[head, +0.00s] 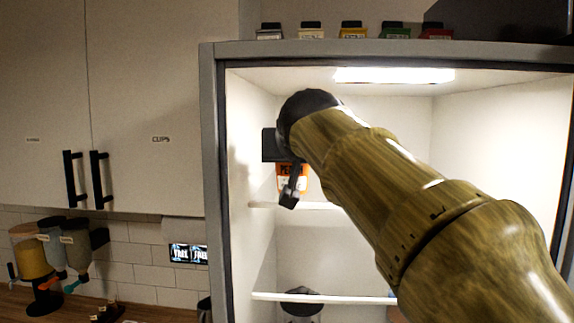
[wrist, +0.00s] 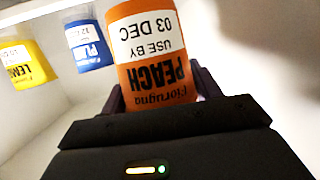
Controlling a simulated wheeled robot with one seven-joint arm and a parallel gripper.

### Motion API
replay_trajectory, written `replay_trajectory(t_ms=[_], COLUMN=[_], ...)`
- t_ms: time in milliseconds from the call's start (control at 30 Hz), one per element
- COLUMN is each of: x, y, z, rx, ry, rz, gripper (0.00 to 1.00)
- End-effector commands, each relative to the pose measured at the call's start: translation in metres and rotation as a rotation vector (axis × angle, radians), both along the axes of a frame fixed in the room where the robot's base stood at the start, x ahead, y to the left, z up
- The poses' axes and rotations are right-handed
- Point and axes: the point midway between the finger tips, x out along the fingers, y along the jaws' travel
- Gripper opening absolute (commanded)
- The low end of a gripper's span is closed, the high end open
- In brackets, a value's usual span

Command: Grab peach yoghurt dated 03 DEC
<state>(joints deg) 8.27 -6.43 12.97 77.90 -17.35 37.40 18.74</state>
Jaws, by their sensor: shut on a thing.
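An orange peach yoghurt (wrist: 155,82) fills the middle of the wrist view. Its label reads PEACH and USE BY 03 DEC, upside down in the picture. My gripper (wrist: 160,98) is shut on it, with one dark finger on each side. In the head view the orange yoghurt (head: 293,178) shows in part at my gripper (head: 288,185), near the upper shelf at the left inside the cabinet. Part of it is hidden behind the gripper. I cannot tell whether it touches the shelf.
A blue pot (wrist: 86,44) and a yellow pot labelled LEMON (wrist: 25,62) stand left of the peach one in the wrist view. The cabinet's left frame (head: 212,190) is close to my gripper. A lower shelf (head: 330,297) holds a dark-lidded container (head: 302,302).

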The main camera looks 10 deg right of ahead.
Motion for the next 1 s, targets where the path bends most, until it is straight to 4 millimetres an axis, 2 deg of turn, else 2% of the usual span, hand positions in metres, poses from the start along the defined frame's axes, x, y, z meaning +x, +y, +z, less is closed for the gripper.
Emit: replay_trajectory(t_ms=[33, 100, 300, 1000], x=[-0.013, -0.027, -0.050, -0.052], y=[0.002, 0.004, 0.006, 0.005], z=[-0.003, -0.003, 0.000, 0.000], rx=[0.001, 0.000, 0.000, 0.000], ry=[-0.005, -0.004, -0.002, 0.000], rz=[0.001, 0.001, 0.000, -0.002], gripper=[0.36, 0.36, 0.36, 0.36])
